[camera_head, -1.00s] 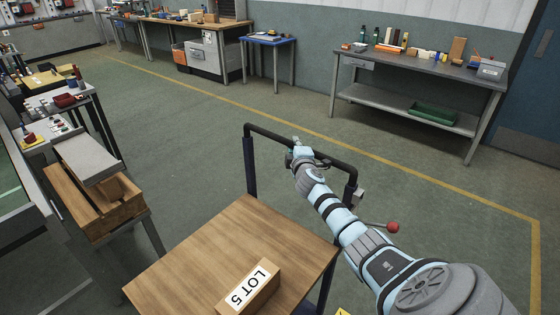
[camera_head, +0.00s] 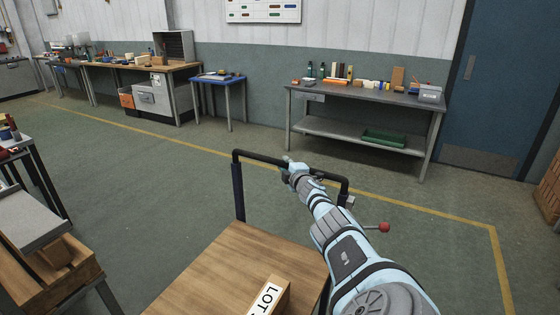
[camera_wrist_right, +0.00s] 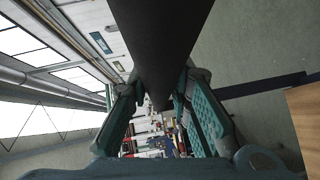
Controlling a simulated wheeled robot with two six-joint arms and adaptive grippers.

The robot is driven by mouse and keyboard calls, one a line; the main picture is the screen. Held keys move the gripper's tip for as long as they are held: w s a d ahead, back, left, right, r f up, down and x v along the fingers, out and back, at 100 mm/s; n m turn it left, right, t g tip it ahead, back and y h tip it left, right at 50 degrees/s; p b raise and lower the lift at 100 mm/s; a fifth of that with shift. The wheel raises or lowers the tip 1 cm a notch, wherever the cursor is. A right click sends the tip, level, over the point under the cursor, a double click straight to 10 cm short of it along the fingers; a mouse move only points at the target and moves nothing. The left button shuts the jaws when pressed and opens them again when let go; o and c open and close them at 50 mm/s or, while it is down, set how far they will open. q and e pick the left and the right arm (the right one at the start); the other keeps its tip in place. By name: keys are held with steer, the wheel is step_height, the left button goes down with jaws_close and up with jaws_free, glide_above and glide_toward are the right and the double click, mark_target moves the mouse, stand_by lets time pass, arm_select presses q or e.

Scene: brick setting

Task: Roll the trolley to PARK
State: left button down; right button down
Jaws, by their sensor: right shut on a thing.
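The trolley has a wooden deck (camera_head: 225,270) at the bottom of the head view and a black push handle (camera_head: 262,158) at its far end. My right gripper (camera_head: 291,170) is on the handle's top bar, right of its middle. In the right wrist view the dark bar (camera_wrist_right: 160,40) runs between the fingers of my right gripper (camera_wrist_right: 158,92), which is shut on it. A box marked LOT (camera_head: 270,299) lies on the deck, partly cut off by the frame edge. My left gripper is not in view. No PARK marking is readable.
A yellow floor line (camera_head: 400,202) runs beyond the trolley and turns at the right. A grey workbench (camera_head: 360,97) and a small blue table (camera_head: 218,79) stand along the wall. A bench with a wooden crate (camera_head: 60,275) is close at left. Floor beyond the handle is clear.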

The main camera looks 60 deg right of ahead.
steer(key=c, duration=1.4)
jaws_free()
steer(key=shift+r, duration=0.1)
steer(key=shift+c, duration=0.2)
steer(key=shift+s, duration=0.65)
steer(key=v, duration=0.6)
steer(key=shift+a, duration=0.45)
